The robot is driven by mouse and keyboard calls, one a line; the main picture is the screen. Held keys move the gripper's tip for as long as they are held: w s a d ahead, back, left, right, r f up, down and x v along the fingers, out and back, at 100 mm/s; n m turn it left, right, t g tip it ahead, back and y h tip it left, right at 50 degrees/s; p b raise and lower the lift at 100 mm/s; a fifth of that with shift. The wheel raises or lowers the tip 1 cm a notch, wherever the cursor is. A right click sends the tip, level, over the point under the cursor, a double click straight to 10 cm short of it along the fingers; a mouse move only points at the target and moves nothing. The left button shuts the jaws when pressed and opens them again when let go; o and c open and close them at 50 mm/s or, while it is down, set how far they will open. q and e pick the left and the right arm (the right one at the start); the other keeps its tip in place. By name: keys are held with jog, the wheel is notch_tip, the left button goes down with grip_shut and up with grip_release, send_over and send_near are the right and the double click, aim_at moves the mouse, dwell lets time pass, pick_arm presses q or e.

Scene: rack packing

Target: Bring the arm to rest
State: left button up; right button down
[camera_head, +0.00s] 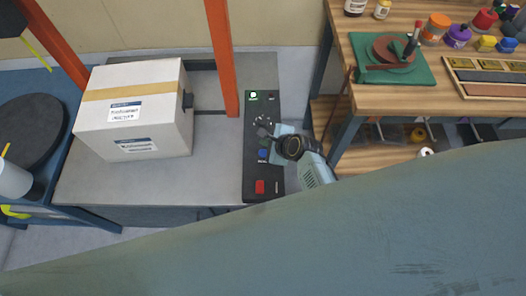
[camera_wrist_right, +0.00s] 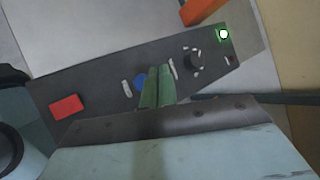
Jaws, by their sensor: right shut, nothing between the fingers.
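My right gripper (camera_head: 264,133) is over a dark control panel (camera_head: 263,105) at the right end of the grey bench. In the right wrist view its green fingertips (camera_wrist_right: 157,88) are together with nothing between them. They are above the panel, near a blue button (camera_wrist_right: 141,84) and a dark knob (camera_wrist_right: 195,61); I cannot tell whether they touch it. The panel also has a red button (camera_head: 260,187) and a lit green light (camera_head: 253,96). My left gripper is not in view.
A white box (camera_head: 150,118) with a tan tape strip stands on the grey bench (camera_head: 215,170). Orange uprights (camera_head: 222,60) rise behind and beside it. Bare bench lies between box and panel.

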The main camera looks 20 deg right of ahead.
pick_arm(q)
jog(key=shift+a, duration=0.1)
pick_arm(e)
jog(key=s+d+r+n+g+h, duration=0.1)
jog(key=s+d+r+n+g, duration=0.15)
jog(key=s+r+n, duration=0.4)
jog(key=s+d+r+n+g+h, duration=0.1)
jog(key=s+d+r+n, duration=0.25)
jog(key=s+n, duration=0.55)
jog(key=s+d+r+n+g+h, duration=0.2)
jog(key=s+r+n, duration=0.3)
jog(key=s+n, duration=0.3)
notch_tip(320, 180, down, 25)
jog(key=s+b, duration=0.1)
jog(key=s, duration=0.1)
pick_arm(q)
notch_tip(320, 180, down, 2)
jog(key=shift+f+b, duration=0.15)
jog(key=shift+b, duration=0.55)
pick_arm(e)
jog(key=s+d+f+g, duration=0.2)
jog(key=s+d+f, duration=0.1)
jog(key=s+f, duration=1.3)
jog(key=shift+s+f+n, duration=0.25)
jog(key=shift+f+n, duration=0.1)
